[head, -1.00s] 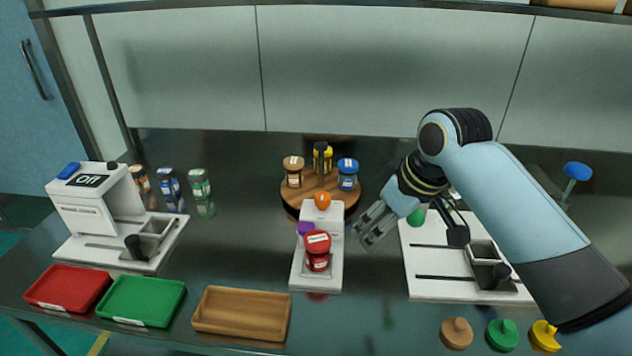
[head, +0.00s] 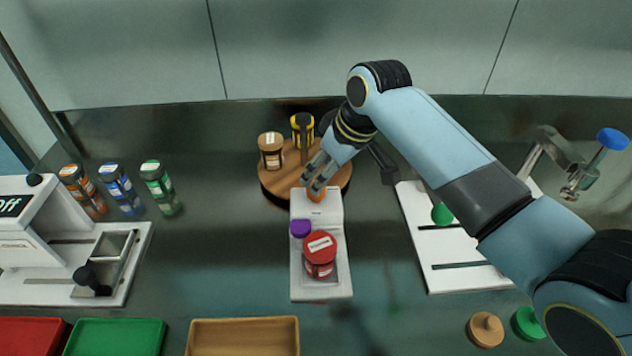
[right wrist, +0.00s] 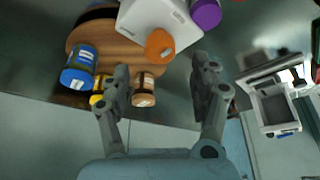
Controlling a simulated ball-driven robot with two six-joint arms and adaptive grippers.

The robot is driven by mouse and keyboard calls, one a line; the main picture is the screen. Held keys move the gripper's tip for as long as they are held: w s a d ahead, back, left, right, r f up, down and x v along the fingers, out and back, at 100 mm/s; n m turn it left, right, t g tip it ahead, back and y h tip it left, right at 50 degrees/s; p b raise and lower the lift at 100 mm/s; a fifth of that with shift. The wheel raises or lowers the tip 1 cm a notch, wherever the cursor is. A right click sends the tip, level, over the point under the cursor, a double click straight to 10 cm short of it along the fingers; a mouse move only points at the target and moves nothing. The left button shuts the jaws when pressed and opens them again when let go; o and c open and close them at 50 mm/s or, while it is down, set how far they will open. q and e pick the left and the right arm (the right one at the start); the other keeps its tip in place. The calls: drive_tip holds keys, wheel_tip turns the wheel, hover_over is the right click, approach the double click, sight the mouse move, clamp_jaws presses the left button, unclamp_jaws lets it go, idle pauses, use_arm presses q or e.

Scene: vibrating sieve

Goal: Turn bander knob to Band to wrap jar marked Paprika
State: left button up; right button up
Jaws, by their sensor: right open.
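A white machine (head: 317,209) stands at mid-table with an orange knob (head: 316,194) on top and a purple round part (head: 300,228) on its left side. A jar with a red lid (head: 320,247) and a white label sits upright on its front; I cannot read the label. My right gripper (head: 317,182) is open at the orange knob. In the right wrist view the orange knob (right wrist: 159,44) lies just beyond the gap between the open fingertips (right wrist: 160,72); contact cannot be told. My left gripper is out of view.
A round wooden stand (head: 273,181) with several jars is close behind the right gripper. A white machine reading "Off" (head: 75,275) stands left, another white base (head: 455,262) right. Shakers (head: 120,190) stand at left; trays (head: 245,322) line the front.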

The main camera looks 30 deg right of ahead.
drive_tip(key=x, duration=0.3)
drive_tip(key=shift+w+f, duration=0.15)
drive_tip(key=shift+f, duration=0.1)
drive_tip(key=shift+x, duration=0.9)
drive_tip(key=shift+f, duration=0.3)
drive_tip(key=c, duration=1.1)
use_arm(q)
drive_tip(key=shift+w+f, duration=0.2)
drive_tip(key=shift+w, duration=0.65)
use_arm(e)
drive_tip(key=shift+c, duration=0.2)
